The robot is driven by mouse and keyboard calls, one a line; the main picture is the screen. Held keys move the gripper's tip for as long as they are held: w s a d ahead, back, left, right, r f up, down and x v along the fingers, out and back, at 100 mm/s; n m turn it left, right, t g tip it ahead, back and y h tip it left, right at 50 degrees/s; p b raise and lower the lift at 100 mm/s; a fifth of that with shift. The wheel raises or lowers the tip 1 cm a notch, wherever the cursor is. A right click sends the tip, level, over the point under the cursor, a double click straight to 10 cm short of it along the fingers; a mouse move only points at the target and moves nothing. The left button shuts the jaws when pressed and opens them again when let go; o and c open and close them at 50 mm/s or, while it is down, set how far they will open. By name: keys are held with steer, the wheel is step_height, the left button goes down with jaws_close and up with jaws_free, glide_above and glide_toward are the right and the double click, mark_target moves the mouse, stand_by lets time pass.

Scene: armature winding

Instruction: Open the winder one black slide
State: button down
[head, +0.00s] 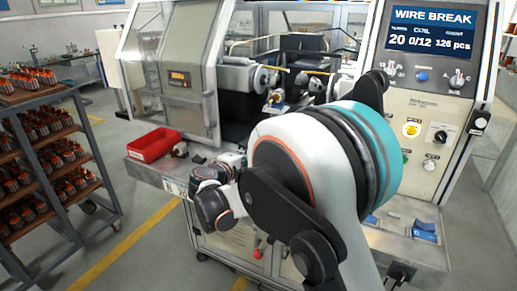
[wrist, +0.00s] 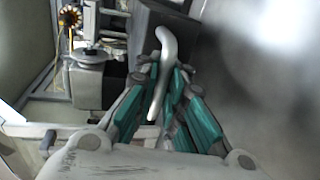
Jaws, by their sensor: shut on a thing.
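In the wrist view, my gripper (wrist: 163,72) has its teal-padded fingers closed around a pale, curved bar handle (wrist: 167,42). The handle runs between the fingers, and its far end bends toward a dark block (wrist: 158,20). I cannot tell exactly how the handle joins the block, or whether the block is the black slide. In the head view, the winder (head: 176,75) stands behind my arm, with dark parts in its open bay (head: 238,108).
A red bin (head: 153,145) sits on the winder's front ledge. A rack (head: 55,150) of wound armatures stands at the left. The control panel (head: 430,100) at the right reads "WIRE BREAK". A smooth grey metal surface (wrist: 260,70) lies close on the gripper's right in the wrist view.

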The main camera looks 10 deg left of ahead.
steer(key=f+v, duration=0.2)
steer(key=v, duration=0.7)
steer(key=s+f+v, duration=0.1)
steer(key=f+v, duration=0.1)
steer(key=v, duration=0.8)
steer(key=shift+s+a+b, duration=0.25)
steer(key=shift+b, duration=0.1)
steer(key=c, duration=1.7)
jaws_free()
steer(key=v, duration=0.7)
steer(key=shift+s+a+r, duration=0.1)
steer(key=shift+s, duration=0.15)
